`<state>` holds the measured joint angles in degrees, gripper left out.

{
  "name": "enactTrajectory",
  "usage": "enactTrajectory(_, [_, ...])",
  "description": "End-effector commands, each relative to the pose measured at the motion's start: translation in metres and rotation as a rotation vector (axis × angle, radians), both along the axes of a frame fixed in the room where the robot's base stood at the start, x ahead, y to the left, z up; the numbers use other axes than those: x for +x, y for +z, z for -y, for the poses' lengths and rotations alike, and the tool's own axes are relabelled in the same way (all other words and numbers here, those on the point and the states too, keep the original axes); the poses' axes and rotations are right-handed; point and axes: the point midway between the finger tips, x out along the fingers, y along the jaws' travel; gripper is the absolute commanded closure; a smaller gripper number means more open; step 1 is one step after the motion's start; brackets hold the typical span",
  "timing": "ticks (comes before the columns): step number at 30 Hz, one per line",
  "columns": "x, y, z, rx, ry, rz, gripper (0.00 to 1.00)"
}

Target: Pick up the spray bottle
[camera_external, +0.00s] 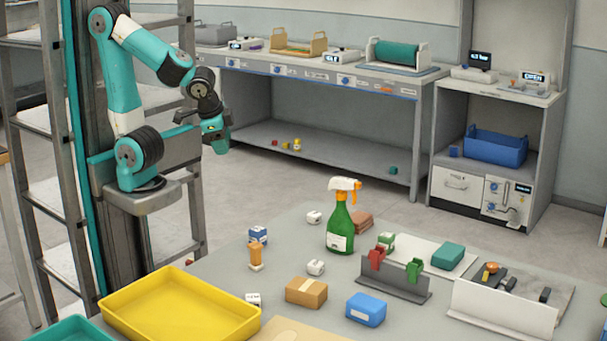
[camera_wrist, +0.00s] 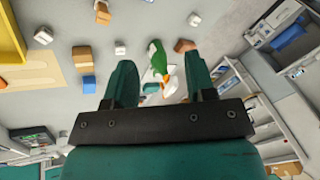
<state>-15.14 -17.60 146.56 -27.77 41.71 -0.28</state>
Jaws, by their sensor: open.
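The spray bottle (camera_external: 341,220) is green with a white and orange trigger head and a pale label. It stands upright on the grey table (camera_external: 215,262) near its middle. My gripper (camera_external: 216,128) is up at the left in the external view, well away from the bottle and above the table's height. In the wrist view the fingers of my gripper (camera_wrist: 160,80) are spread apart with nothing between them.
Around the bottle lie a brown block (camera_external: 361,223), small white pieces, an orange peg (camera_external: 255,256), a cardboard box (camera_external: 306,292) and a blue box (camera_external: 366,309). A grey rack (camera_external: 393,284) holds red and green clips. A yellow tray (camera_external: 180,307) is at the front left.

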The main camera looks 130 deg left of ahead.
Motion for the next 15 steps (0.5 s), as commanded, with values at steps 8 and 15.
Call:
enactTrajectory(8, [0.051, -0.071, -0.056, 0.240, 0.242, 0.142, 0.50])
enactTrajectory(15, [0.123, -0.139, -0.119, 0.617, 0.467, 0.432, 0.50])
